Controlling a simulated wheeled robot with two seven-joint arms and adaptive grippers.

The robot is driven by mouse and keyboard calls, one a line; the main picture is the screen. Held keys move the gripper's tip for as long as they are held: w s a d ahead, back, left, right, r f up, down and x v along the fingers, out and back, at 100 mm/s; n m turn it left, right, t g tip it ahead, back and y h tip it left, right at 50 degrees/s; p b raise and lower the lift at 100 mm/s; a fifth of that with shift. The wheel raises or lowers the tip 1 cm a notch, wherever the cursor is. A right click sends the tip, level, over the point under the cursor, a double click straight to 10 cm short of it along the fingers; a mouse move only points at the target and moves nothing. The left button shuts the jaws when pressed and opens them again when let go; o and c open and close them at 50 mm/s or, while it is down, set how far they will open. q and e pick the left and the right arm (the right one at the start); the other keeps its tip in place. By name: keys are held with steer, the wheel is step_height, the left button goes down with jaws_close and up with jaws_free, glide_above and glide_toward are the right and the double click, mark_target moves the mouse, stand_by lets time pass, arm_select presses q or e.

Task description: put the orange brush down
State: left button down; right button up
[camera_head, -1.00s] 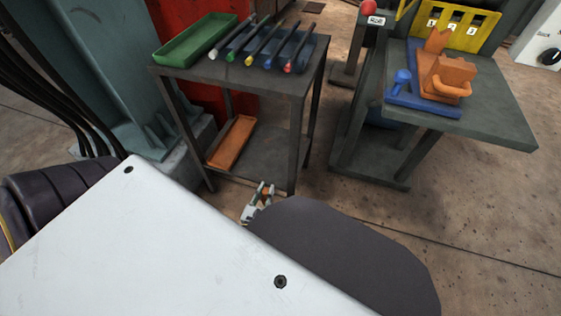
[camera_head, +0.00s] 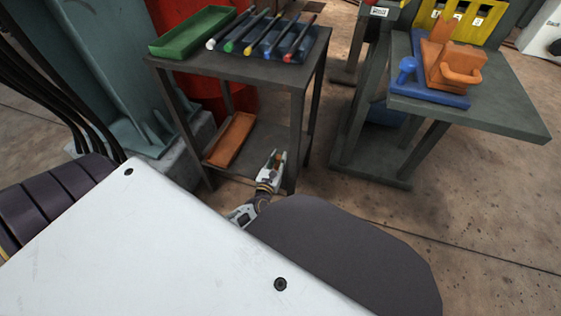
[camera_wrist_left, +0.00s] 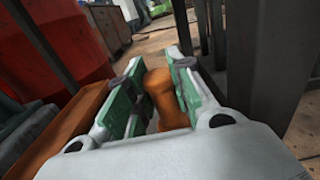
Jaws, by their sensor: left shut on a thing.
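My left gripper (camera_head: 275,158) shows in the head view at the lower shelf of the dark table, beside the table's front right leg. In the left wrist view, the gripper's green-padded fingers (camera_wrist_left: 150,88) are closed on the orange brush (camera_wrist_left: 166,100). Only a rounded orange part of the brush shows between the pads; the rest is hidden. An orange tray (camera_head: 232,140) lies on the lower shelf to the left of the gripper, and it also shows at the left in the left wrist view (camera_wrist_left: 62,135). My right gripper is not in view.
The dark table (camera_head: 245,70) carries a green tray (camera_head: 190,32) and several dark rods with coloured ends on top. Its legs stand close around the gripper. The lower shelf (camera_head: 262,145) has bare room right of the orange tray. A workbench (camera_head: 500,110) stands at right.

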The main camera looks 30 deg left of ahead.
arm_select(q)
steer(key=shift+w+a, duration=0.15)
steer(key=shift+w, duration=0.55)
steer(key=shift+w+a, duration=0.1)
steer(key=shift+w, duration=0.45)
steer(key=shift+s+f+b, duration=0.1)
steer(key=shift+f+b, duration=1.2)
steer(key=shift+f, duration=0.45)
steer(key=shift+f, duration=0.15)
steer(key=c, duration=1.3)
jaws_free()
steer(key=shift+o, duration=0.2)
